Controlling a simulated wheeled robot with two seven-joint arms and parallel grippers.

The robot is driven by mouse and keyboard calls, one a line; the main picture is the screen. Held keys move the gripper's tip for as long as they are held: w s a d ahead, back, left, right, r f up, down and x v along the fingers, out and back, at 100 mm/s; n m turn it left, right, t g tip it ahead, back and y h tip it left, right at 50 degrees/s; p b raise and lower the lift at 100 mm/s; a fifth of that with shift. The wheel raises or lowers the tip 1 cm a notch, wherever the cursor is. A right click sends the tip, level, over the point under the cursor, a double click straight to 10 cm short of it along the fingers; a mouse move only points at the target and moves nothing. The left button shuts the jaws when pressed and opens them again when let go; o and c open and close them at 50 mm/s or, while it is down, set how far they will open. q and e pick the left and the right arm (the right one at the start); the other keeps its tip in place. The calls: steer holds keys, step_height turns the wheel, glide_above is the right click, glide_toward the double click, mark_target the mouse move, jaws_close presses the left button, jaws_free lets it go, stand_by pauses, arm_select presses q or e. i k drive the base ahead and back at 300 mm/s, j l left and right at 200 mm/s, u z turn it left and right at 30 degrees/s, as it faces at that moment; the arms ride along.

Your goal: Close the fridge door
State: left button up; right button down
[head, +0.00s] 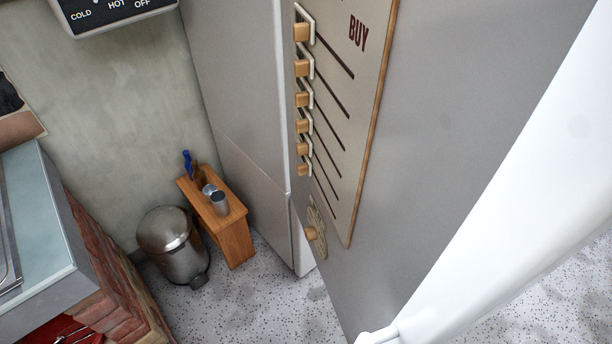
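The tall grey fridge (240,75) stands in the middle of the head view, close to me. Its left-facing side has a slanting seam between an upper and a lower panel (258,195). A pale vertical strip (285,100) runs along the near corner. The large grey face to the right carries a board marked "BUY" (360,110). I cannot tell from this angle which panel is the door or how far it stands open. Neither of my grippers shows.
A wooden stool (232,238) with cups and a bottle stands beside the fridge. A metal pedal bin (172,240) is left of it. A brick plinth with a pale top (40,215) fills the lower left.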

mark_target(462, 156)
steer(key=k+l+z, duration=0.1)
steer(key=k, duration=0.45)
steer(key=k+l+z, duration=0.1)
steer(key=k+l, duration=0.2)
steer(key=k, duration=0.2)
steer(key=k+l, duration=0.25)
steer(key=k, duration=0.25)
steer(key=j+z, duration=0.05)
